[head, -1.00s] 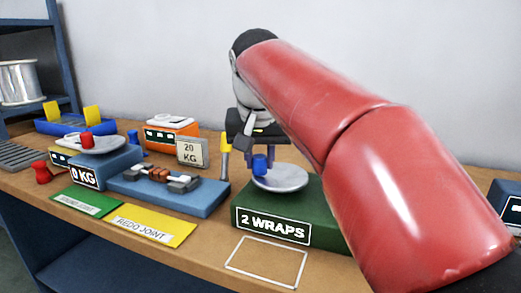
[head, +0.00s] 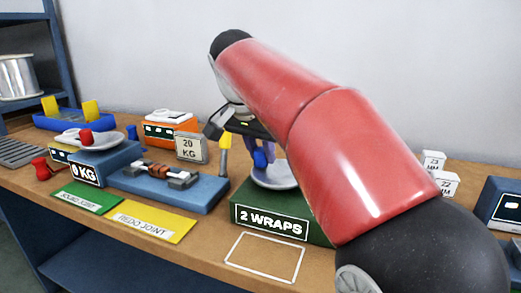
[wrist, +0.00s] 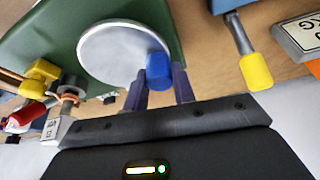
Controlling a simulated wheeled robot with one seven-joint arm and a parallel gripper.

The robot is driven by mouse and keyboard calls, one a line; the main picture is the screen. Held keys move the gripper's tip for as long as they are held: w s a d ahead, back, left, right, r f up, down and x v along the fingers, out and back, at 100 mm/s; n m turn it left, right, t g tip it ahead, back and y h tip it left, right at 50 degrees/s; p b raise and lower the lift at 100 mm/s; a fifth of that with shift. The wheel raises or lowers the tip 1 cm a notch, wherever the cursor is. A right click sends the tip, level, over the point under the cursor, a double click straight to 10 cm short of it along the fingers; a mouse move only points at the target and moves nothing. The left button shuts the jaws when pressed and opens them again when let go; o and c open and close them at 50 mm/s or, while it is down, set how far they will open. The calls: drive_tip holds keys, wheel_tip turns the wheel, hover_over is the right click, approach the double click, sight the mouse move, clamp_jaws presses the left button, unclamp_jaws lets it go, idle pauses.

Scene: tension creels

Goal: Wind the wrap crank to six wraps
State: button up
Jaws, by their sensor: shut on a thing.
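The wrap crank is a pale grey disc (head: 272,176) with a blue knob (head: 260,159), on top of a green box (head: 240,199). The box front has a sign (head: 270,221) reading "2 WRAPS". My gripper (head: 264,152) is down at the knob from above, its fingers partly behind my red arm. In the wrist view, the two dark fingers (wrist: 160,84) are shut on the blue knob (wrist: 158,66), which sits near the edge of the disc (wrist: 115,58). My arm hides the right part of the green box in the head view.
A yellow-handled tool (head: 225,146) stands just left of the disc, near a "20 KG" block (head: 190,149). A blue fixture (head: 165,190) and a "0 KG" scale (head: 88,171) lie further left. A white outlined square (head: 264,258) in front is empty.

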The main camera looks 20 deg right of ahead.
drive_tip(key=o, duration=1)
drive_tip(key=v, duration=0.7)
drive_tip(key=shift+r, duration=0.4)
drive_tip(key=shift+a, duration=0.1)
